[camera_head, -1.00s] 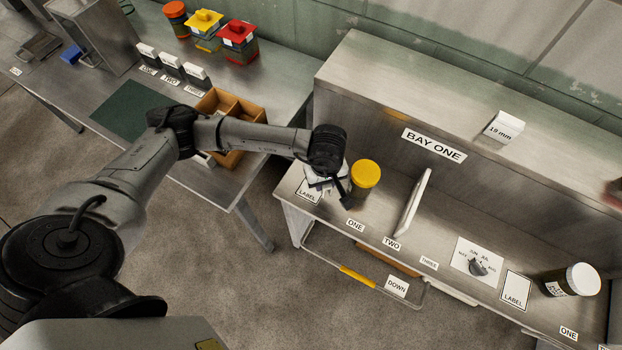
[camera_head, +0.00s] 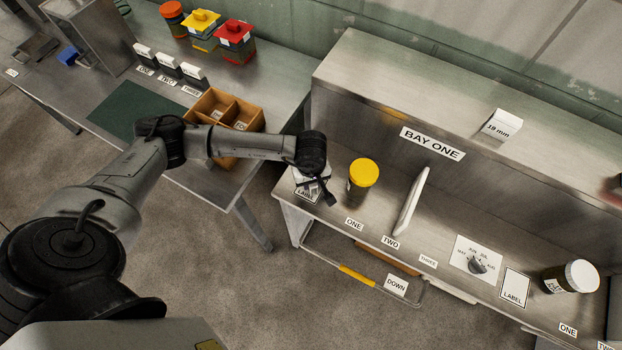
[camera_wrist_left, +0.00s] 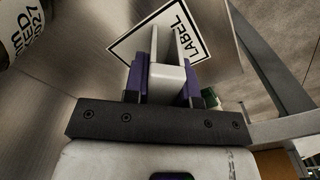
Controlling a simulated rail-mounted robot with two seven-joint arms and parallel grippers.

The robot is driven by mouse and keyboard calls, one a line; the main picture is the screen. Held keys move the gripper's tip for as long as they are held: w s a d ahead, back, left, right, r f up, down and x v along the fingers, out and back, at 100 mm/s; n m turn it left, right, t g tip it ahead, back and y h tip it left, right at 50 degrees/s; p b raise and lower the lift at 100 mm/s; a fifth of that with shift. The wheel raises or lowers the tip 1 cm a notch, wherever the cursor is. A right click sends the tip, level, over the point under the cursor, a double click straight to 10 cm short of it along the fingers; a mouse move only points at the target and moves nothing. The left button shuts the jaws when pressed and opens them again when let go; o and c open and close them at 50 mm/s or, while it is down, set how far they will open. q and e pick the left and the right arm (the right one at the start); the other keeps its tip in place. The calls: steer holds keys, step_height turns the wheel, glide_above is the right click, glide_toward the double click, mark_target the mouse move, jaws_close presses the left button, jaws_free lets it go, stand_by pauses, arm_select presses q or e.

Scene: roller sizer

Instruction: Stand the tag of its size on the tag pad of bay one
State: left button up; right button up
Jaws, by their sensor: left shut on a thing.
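My left gripper (camera_head: 318,188) is over the left end of the bay one shelf. In the left wrist view its purple-padded fingers (camera_wrist_left: 163,85) are shut on a white tag (camera_wrist_left: 168,72), whose printing I cannot read. The tag is over or on the pad marked LABEL (camera_wrist_left: 150,40); I cannot tell if it touches. In the head view the arm partly hides this pad (camera_head: 307,196). A yellow-lidded jar (camera_head: 363,173) stands just right of the gripper. It also shows in the left wrist view (camera_wrist_left: 18,30). My right gripper is not in view.
A white 19 mm block (camera_head: 501,127) sits on the ledge above the BAY ONE sign (camera_head: 432,144). A white upright divider (camera_head: 413,202) stands right of the jar. A wooden compartment tray (camera_head: 247,119) is on the left table. A white-lidded jar (camera_head: 571,277) is farther right.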

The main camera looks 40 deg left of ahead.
arm_select(q)
steer(key=shift+f, duration=0.2)
steer(key=o, duration=0.9)
steer(key=shift+r, duration=0.1)
